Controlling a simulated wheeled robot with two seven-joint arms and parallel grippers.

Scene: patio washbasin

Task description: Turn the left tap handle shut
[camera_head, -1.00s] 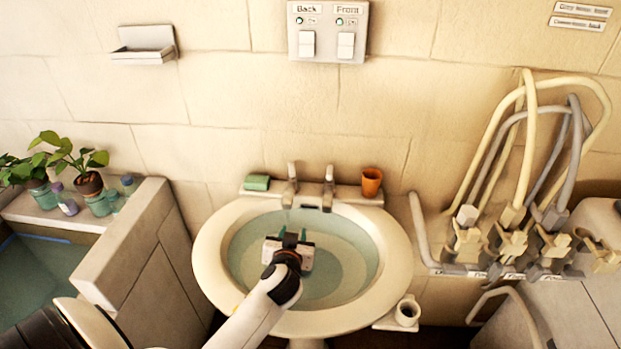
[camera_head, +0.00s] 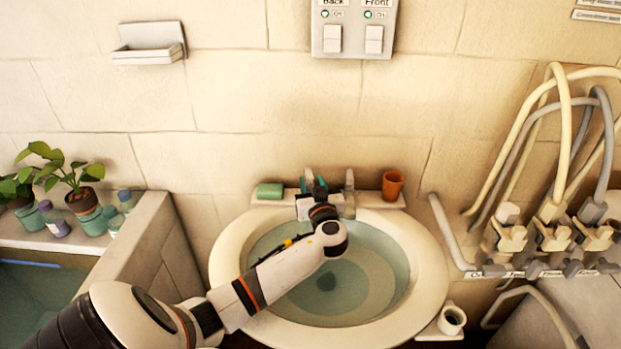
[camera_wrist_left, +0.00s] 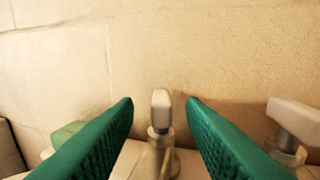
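The left tap's handle (camera_wrist_left: 161,109) is a pale upright lever in the left wrist view, standing between the two green fingers of my left gripper (camera_wrist_left: 160,118). The fingers are open, with a gap on both sides of the handle. In the head view my left gripper (camera_head: 312,186) is at the left tap and hides most of it; the tap's top (camera_head: 309,175) shows just behind. The right tap (camera_head: 349,192) stands to the right, and its handle (camera_wrist_left: 298,118) shows at the right edge of the wrist view. My right gripper is not in view.
The washbasin (camera_head: 428,285) holds water. A green soap bar (camera_head: 270,190) lies on its back ledge at the left, and an orange cup (camera_head: 392,184) stands at the right. Potted plants (camera_head: 85,200) and bottles stand farther left; hoses and valves (camera_head: 555,232) are at the right.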

